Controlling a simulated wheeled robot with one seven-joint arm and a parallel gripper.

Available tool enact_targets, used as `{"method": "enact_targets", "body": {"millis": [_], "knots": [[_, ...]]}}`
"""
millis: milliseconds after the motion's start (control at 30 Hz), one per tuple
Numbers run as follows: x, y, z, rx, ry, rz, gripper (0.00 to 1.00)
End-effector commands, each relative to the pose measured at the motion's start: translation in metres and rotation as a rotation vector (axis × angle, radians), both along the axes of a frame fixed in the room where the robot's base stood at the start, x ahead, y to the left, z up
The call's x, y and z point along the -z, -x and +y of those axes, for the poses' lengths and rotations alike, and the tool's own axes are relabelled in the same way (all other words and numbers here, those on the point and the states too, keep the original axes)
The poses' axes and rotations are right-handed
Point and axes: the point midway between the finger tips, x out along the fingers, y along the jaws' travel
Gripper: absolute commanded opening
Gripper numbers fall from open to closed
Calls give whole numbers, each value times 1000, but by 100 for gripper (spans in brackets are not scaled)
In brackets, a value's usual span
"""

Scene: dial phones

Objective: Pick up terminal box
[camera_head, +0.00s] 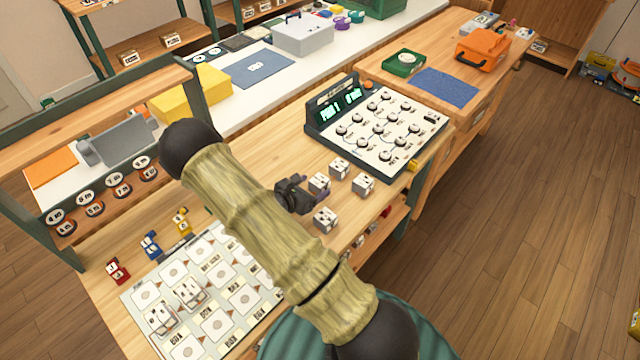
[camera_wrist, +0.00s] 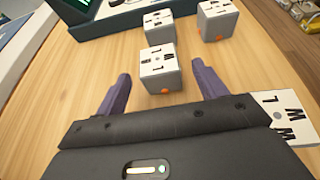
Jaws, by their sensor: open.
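Several small grey terminal boxes with white tops stand on the wooden bench. The nearest terminal box (camera_wrist: 160,70) is just ahead of my open fingers in the wrist view, roughly centred between their tips, with an orange dot on its near side. It also shows beside my gripper in the head view (camera_head: 320,182). Two more boxes stand behind it, one (camera_wrist: 158,27) straight behind and one (camera_wrist: 217,19) to the right. Another box (camera_wrist: 284,114) is partly hidden by my gripper's right side. My gripper (camera_head: 300,191) is open and empty, low over the bench; my arm hides part of it.
A white board of marked squares (camera_head: 136,297) lies at the front left, bearing two boxes (camera_head: 188,291). A panel of dials with a green display (camera_head: 376,128) stands behind the loose boxes. Small red, blue and yellow pieces (camera_head: 150,245) sit beyond the board.

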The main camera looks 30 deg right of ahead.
Motion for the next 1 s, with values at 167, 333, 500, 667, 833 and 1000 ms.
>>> {"method": "enact_targets", "body": {"millis": [167, 333, 500, 667, 833, 1000], "knots": [[3, -10, -25, 4, 1, 1, 71], [13, -17, -39, 1, 0, 0, 71], [14, -17, -40, 0, 0, 0, 71], [14, -17, -40, 0, 0, 0, 71], [14, -17, -40, 0, 0, 0, 71], [14, -17, -40, 0, 0, 0, 47]]}}
